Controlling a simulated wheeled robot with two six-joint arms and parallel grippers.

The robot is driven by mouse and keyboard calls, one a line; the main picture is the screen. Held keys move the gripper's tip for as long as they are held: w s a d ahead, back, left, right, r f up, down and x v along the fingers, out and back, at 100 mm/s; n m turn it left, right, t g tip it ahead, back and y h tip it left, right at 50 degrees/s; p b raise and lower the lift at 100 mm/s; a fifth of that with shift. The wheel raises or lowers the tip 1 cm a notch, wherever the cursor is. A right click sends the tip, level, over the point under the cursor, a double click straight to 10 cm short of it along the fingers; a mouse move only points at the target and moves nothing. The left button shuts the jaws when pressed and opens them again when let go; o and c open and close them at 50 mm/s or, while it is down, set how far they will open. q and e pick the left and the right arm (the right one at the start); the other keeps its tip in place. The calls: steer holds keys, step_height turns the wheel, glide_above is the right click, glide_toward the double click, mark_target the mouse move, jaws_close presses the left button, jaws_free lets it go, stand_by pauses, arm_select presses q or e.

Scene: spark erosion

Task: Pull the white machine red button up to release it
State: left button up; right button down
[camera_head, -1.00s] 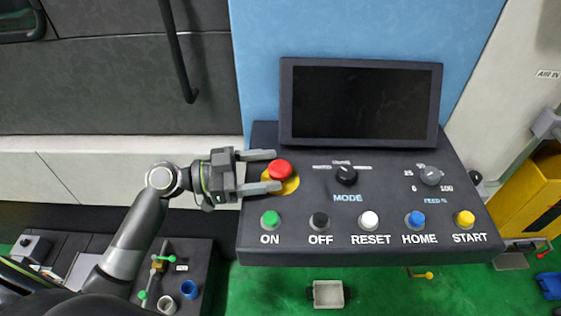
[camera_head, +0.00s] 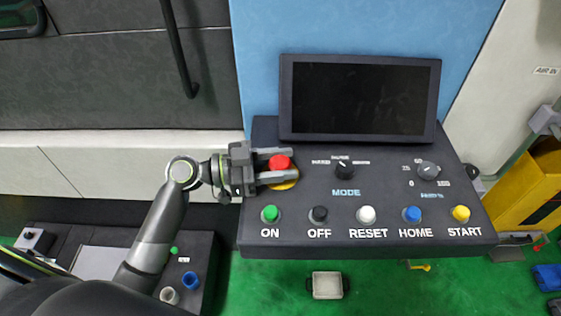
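The red button (camera_head: 279,162) is a round mushroom head on a yellow base plate (camera_head: 286,185), at the left of the dark control panel. My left gripper (camera_head: 278,165) reaches in from the left with one finger on each side of the red button. The fingers look closed against its sides, and the red head shows between them. The lower finger covers part of the yellow plate. My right gripper is not in view.
Below the red button is a row with the green ON button (camera_head: 270,214), OFF (camera_head: 319,214), RESET, HOME and START. A MODE knob (camera_head: 344,168) lies to the right. A dark screen (camera_head: 360,98) stands behind. A long handle (camera_head: 178,50) is at upper left.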

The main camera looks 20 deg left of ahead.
arm_select(q)
steer(key=c, duration=0.6)
steer(key=shift+r+b, duration=0.15)
steer(key=shift+b, duration=0.4)
steer(key=shift+r, duration=0.55)
steer(key=o, duration=1.4)
steer(key=shift+f, duration=0.1)
